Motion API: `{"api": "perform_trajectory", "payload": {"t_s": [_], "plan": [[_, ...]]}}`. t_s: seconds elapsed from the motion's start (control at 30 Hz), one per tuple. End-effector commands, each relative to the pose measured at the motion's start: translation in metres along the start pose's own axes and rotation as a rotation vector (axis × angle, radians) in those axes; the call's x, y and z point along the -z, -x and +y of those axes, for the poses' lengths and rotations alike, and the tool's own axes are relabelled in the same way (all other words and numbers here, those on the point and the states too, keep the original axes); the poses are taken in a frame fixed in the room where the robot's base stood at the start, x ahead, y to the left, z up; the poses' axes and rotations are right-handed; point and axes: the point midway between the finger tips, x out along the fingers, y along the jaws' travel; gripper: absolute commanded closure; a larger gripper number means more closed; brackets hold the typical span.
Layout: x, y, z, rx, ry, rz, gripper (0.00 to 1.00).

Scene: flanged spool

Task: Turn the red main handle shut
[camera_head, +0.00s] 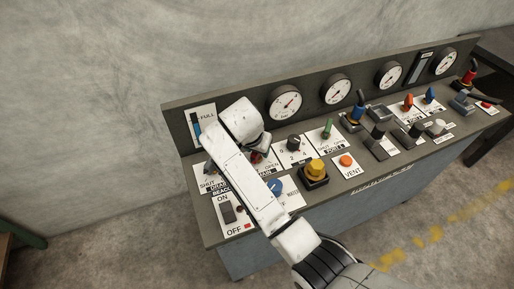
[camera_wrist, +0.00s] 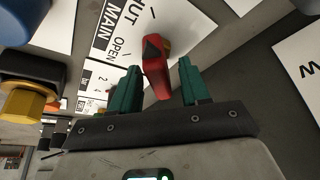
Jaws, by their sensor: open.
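The red main handle (camera_wrist: 157,72) stands on a white plate (camera_wrist: 118,32) marked MAIN and OPEN in the wrist view. My gripper (camera_wrist: 160,64) is open, with one green finger on each side of the handle. Gaps show between the handle and both fingers, so it is not clamped. In the head view only a small bit of the red handle (camera_head: 256,157) shows beside my white arm, which hides most of its plate and my fingers.
A yellow knob (camera_head: 316,167) and an orange VENT button (camera_head: 346,160) sit to the right of my arm. A blue knob (camera_head: 275,186) and an ON/OFF switch (camera_head: 228,213) are nearer the front edge. Several gauges line the back panel.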

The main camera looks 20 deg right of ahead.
Motion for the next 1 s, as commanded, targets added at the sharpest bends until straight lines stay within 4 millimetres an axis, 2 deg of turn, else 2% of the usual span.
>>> {"api": "perform_trajectory", "payload": {"t_s": [0.23,0.7,0.83,1.0], "plan": [[0.0,0.009,-0.001,0.001,0.001,0.001,0.54],[0.0,0.091,-0.001,0.003,0.001,0.002,0.54],[0.0,0.103,-0.001,0.001,0.0,0.001,0.54],[0.0,0.108,0.0,0.0,0.0,0.0,0.54]]}}
